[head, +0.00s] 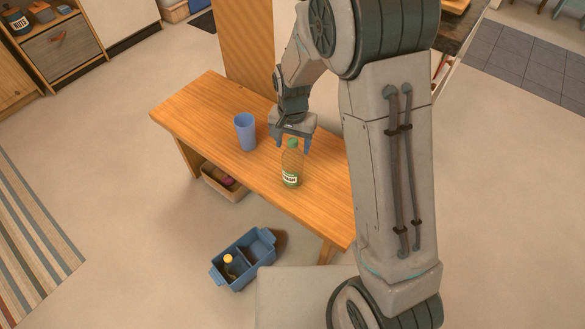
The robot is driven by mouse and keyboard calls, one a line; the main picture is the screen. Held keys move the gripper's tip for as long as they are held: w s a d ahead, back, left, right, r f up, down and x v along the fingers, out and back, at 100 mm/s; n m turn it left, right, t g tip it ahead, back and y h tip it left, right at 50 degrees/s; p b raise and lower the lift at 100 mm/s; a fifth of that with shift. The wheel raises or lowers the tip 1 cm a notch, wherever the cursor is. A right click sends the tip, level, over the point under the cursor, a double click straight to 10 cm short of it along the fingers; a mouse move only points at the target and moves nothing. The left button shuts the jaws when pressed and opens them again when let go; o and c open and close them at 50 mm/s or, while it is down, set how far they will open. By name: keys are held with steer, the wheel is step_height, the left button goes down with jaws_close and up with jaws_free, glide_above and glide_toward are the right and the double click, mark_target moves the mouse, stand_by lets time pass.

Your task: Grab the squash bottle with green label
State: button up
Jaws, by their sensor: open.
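The squash bottle (291,164) stands upright on the wooden bench (202,95), near its front edge. It is amber with a green cap and a green and white label low on its body. My gripper (292,143) points down just behind and above the bottle, its fingers spread apart on either side of the cap's line of sight. The gripper is open and empty. Whether a finger touches the bottle cannot be told from this view.
A blue cup (245,132) stands left of the bottle on the bench. A blue divided caddy (243,262) with a yellow-capped bottle (228,263) sits on the floor in front. A basket (223,182) is under the bench. The bench's left end is clear.

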steer(key=shift+f, duration=0.45)
steer(key=shift+r, duration=0.1)
jaws_close()
